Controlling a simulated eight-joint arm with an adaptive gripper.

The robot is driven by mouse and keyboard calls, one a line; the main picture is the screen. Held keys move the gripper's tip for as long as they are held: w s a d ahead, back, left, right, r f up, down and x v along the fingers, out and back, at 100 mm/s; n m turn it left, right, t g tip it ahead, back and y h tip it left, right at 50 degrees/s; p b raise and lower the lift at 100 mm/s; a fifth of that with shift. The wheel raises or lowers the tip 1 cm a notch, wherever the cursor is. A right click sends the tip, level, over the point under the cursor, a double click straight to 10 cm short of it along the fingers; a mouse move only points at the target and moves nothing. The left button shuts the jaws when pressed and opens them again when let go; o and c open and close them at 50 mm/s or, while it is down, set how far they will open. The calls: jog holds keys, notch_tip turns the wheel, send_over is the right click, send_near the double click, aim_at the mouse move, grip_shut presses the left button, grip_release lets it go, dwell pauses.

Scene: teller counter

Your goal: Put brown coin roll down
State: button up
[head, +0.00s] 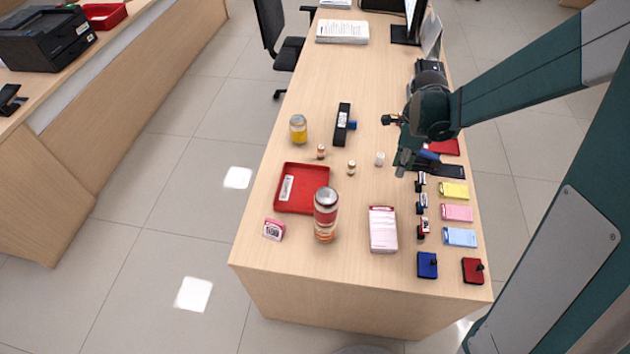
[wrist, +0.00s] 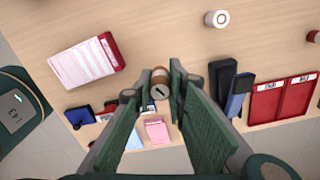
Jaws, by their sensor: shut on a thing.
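My gripper (wrist: 160,92) is shut on a brown coin roll (wrist: 160,80), which stands out end-on between the two fingertips in the wrist view. In the head view my gripper (head: 403,163) is over the right part of the counter, right of a white coin roll (head: 380,158); the held roll cannot be made out there. I cannot tell whether the held roll touches the counter.
A red tray (head: 280,206), a tall can (head: 326,200) and a pink-white slip stack (head: 383,246) stand toward the front. Stamps and coloured pads line the right edge (head: 457,213). A black stapler-like item (head: 342,120) stands farther back.

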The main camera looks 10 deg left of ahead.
jog(key=a+n, duration=0.6)
jog(key=a, duration=0.9)
jog(key=n, duration=0.6)
send_over(303, 190)
jog(key=shift+r, duration=0.35)
jog(key=shift+f, duration=0.1)
jog(key=shift+f+b, duration=0.8)
jog(key=shift+f, duration=2.25)
jog(key=shift+f, duration=0.1)
jog(key=shift+f+b, duration=0.4)
jog(key=shift+f, duration=1.4)
jog(key=shift+f, duration=0.1)
